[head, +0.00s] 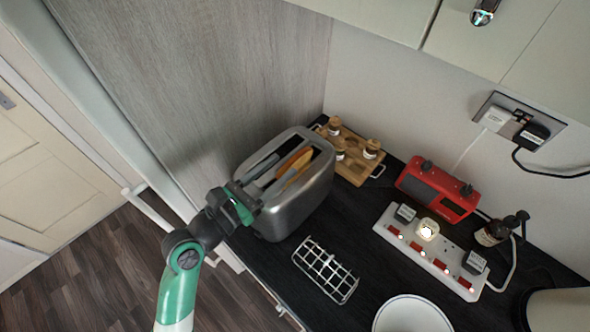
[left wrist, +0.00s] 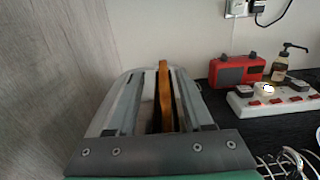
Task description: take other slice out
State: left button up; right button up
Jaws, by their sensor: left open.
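A silver toaster (head: 288,208) stands on the dark worktop against the wood panel; it fills the middle of the left wrist view. A browned bread slice (head: 296,160) sticks up from one of its slots. My left gripper (head: 291,165) is open over the toaster top, reaching in from the left. In the left wrist view the slice (left wrist: 165,95) stands upright between the two grey fingers, apart from the left one and closer to the right one. The lower part of the slice is hidden in the slot. My right gripper is not in view.
An empty wire rack (head: 325,271) lies in front of the toaster, with a white dish (head: 412,316) at the bottom edge. A wooden tray (head: 349,170) with jars stands behind the toaster. A red radio (head: 438,190) and a white power strip (head: 429,252) are to the right.

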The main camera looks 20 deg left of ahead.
aim_at(290, 163)
pick_arm(q)
jog(key=x, duration=0.5)
jog(key=shift+s+d, duration=0.1)
jog(key=shift+d, duration=0.1)
grip_shut()
dwell(1.1)
